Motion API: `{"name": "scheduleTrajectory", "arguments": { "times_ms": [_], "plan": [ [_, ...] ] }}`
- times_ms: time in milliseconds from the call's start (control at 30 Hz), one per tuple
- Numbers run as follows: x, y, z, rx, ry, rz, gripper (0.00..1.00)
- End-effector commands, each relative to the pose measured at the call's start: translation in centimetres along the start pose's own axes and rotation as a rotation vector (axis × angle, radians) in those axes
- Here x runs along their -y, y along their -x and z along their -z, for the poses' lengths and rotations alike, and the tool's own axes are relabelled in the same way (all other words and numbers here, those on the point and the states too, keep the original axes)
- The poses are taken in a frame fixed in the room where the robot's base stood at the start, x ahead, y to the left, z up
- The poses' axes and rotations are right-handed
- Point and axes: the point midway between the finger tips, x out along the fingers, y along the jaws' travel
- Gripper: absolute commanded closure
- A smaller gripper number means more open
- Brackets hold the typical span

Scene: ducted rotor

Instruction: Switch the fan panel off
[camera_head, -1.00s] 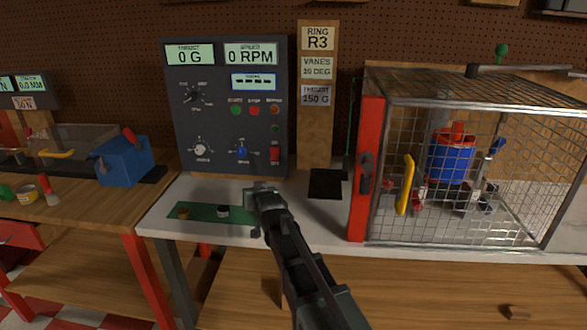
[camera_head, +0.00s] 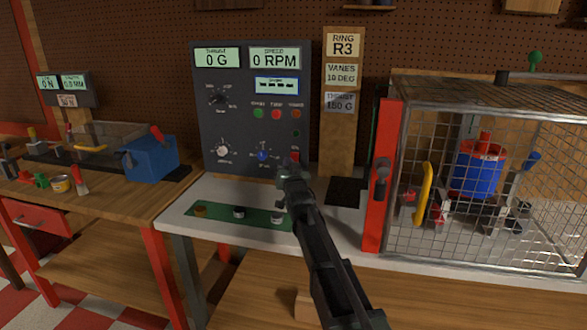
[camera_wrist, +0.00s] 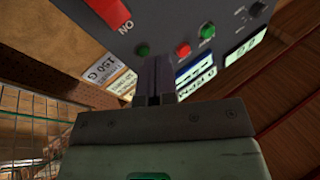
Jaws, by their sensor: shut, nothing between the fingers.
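The dark fan panel (camera_head: 237,125) stands upright at the back of the white bench. Its displays read 0 G and 0 RPM. The red power switch (camera_head: 295,156) sits at its lower right, partly hidden behind my gripper (camera_head: 290,170). In the wrist view, which is upside down, the red switch (camera_wrist: 108,12) shows at the upper left with ON lettering at its end. My gripper's fingers (camera_wrist: 153,78) are shut and empty, close to the panel face, beside the switch in that view. I cannot tell whether they touch the panel.
A wire mesh cage (camera_head: 490,170) with a red post (camera_head: 382,190) and yellow handle (camera_head: 424,192) stands to the right. A wooden label board (camera_head: 341,140) is beside the panel. A green strip (camera_head: 220,212) with small knobs lies in front. A blue box (camera_head: 150,158) sits left.

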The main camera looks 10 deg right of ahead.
Motion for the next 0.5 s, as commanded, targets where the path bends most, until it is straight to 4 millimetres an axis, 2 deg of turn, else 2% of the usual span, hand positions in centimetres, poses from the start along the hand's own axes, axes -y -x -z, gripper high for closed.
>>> {"name": "scheduleTrajectory", "arguments": {
  "times_ms": [33, 200, 500],
  "plan": [
    [-0.5, -0.7, -0.8, 0.0, 0.003, -0.001, 1.0],
    [-1.9, -2.5, -2.1, 0.0, 0.003, -0.001, 1.0],
    [-3.2, -4.3, -3.2, 0.001, 0.001, 0.0, 1.0]
  ]
}}
